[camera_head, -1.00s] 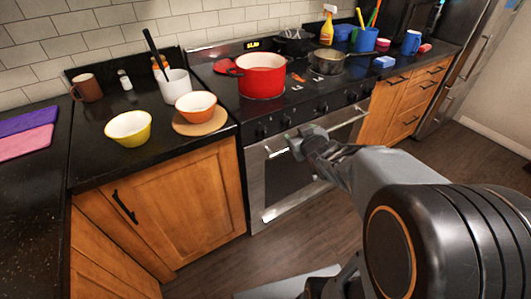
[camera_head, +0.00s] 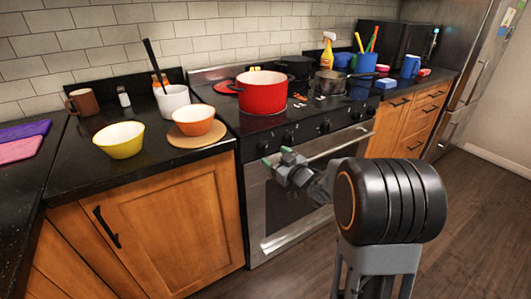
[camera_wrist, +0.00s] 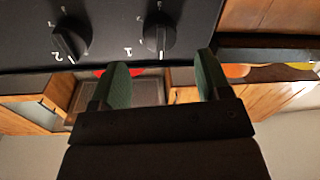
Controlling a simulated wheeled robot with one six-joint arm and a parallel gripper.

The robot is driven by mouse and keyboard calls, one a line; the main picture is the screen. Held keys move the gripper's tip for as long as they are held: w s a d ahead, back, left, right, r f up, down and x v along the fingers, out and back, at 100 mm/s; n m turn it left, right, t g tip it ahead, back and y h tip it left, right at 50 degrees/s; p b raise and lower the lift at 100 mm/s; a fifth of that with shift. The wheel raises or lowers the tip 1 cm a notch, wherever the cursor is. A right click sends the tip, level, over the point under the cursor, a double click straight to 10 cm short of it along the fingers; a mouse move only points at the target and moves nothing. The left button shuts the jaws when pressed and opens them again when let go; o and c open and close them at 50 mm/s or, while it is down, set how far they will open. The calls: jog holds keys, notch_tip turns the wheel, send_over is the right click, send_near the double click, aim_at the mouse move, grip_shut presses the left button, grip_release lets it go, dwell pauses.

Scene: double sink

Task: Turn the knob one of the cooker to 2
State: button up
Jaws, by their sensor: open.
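The cooker (camera_head: 300,195) has a row of black knobs on its dark front panel. Knob one (camera_wrist: 160,34) is black with a white mark and has the label "1" beside it in the wrist view. It lies ahead of the space between my fingertips and looks untouched. A second knob (camera_wrist: 72,40), by the label "2", is to its left there. My gripper (camera_head: 277,157) is open and empty, its green-tipped fingers just in front of the left end of the panel. The fingers also show in the wrist view (camera_wrist: 162,72). Knob one's exact setting is too small to read.
A red pot (camera_head: 262,95) and a pan (camera_head: 330,84) stand on the cooktop. The oven handle (camera_head: 338,147) runs below the knobs, close to my gripper. A yellow bowl (camera_head: 120,146) and an orange bowl (camera_head: 193,127) sit on the left counter. Floor is clear at lower right.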

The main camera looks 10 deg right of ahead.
aim_at(267, 151)
jog(key=shift+x, duration=2.8)
jog(key=c, duration=0.9)
